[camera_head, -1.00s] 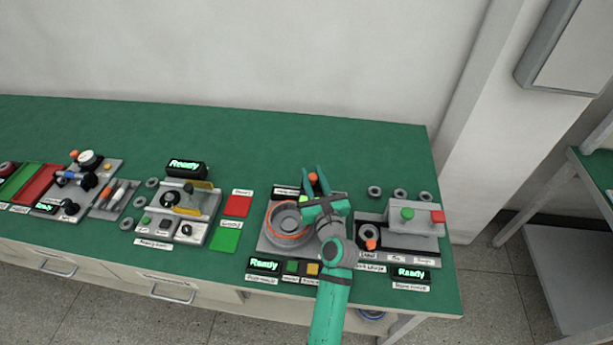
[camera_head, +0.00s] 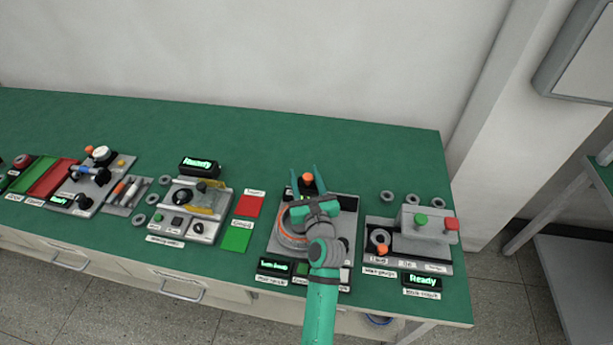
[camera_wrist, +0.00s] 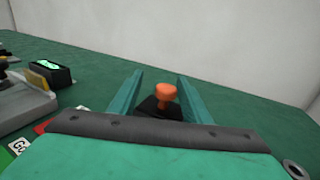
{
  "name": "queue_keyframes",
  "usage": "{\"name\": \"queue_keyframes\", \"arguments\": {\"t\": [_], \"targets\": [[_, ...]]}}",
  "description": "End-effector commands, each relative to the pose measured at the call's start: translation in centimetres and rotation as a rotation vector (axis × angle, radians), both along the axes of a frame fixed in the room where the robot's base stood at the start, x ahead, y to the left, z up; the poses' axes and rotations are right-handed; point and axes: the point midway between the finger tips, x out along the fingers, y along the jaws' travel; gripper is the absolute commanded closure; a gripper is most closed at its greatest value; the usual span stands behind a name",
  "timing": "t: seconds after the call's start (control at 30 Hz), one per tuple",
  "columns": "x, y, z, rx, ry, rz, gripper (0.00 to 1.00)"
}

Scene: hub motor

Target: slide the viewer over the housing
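My gripper (camera_head: 307,180) is open above the right-centre station, fingers pointing to the back. An orange knob (camera_wrist: 164,93) on a dark base shows between the fingers in the wrist view; I see no grip on it. In the head view the knob (camera_head: 307,178) is at the fingertips. A grey round part with an orange ring (camera_head: 284,231), possibly the housing, sits on this station's plate, partly hidden by my gripper and arm. A yellow piece (camera_head: 207,209), possibly the viewer, is on the station left of it. I cannot tell for sure which parts are the viewer and housing.
To the right, a grey station carries a block with a green button (camera_head: 421,219) and a red button (camera_head: 452,224). Loose grey rings (camera_head: 387,197) lie behind it. Red (camera_head: 249,204) and green (camera_head: 237,239) pads lie to the left. The back of the green bench (camera_head: 270,130) is clear.

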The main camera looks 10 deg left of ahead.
Motion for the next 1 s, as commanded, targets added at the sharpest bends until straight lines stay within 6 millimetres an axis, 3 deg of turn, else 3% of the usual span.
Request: {"name": "queue_keyframes", "arguments": {"t": [0.37, 0.8, 1.0], "targets": [[-0.6, -0.7, 0.1, 0.000, -0.002, -0.006, 0.57], [-7.3, -3.7, 0.0, 0.000, 0.000, -0.005, 0.57], [-9.2, -4.6, 0.0, 0.000, 0.000, -0.004, 0.57]]}}
